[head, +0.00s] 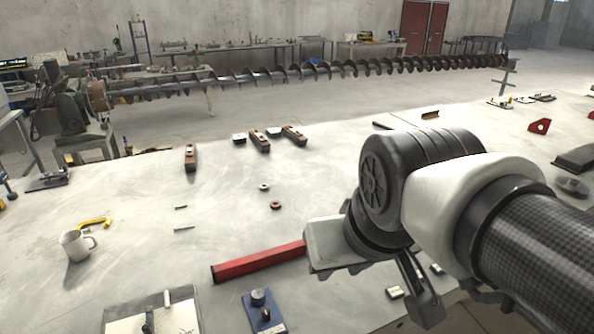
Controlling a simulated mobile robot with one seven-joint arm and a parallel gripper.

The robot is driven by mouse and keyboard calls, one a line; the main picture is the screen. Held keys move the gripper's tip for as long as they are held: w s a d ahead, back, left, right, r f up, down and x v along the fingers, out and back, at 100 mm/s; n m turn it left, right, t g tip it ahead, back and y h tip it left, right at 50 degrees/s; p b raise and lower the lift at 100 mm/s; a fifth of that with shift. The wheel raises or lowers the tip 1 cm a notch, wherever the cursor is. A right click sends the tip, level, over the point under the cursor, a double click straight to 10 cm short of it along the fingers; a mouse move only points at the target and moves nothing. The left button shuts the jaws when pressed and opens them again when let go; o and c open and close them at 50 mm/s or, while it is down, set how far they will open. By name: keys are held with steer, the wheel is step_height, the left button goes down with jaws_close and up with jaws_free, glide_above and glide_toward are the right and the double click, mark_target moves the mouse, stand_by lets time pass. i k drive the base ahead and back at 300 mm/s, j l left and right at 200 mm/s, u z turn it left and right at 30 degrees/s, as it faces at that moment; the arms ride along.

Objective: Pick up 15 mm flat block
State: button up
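Two small light-coloured blocks lie on the table near its front edge, one (396,292) just left of my gripper (424,296) and one (437,269) just right of it in the picture. They look flat, but I cannot read their thickness or tell which is the 15 mm one. My gripper points down over this area. One dark finger shows clearly; the rest is hidden behind my wrist, so its opening cannot be told. I see nothing held in it.
A red bar (258,262) lies left of my wrist. Brown clamp blocks (259,141) and small rings lie farther back. The table (130,200) has clear room at centre left.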

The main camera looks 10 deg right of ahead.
mark_target(395, 292)
steer(key=l+z, duration=0.15)
steer(key=z, duration=0.75)
steer(key=l+u, duration=0.3)
steer(key=l, duration=0.2)
steer(key=i, duration=0.2)
steer(key=k, duration=0.3)
steer(key=i+l+u, duration=0.25)
steer(key=l, duration=0.35)
steer(key=i+l+u, duration=0.1)
steer(key=i+l, duration=0.2)
steer(key=i+l+u, duration=0.1)
steer(key=l, duration=0.3)
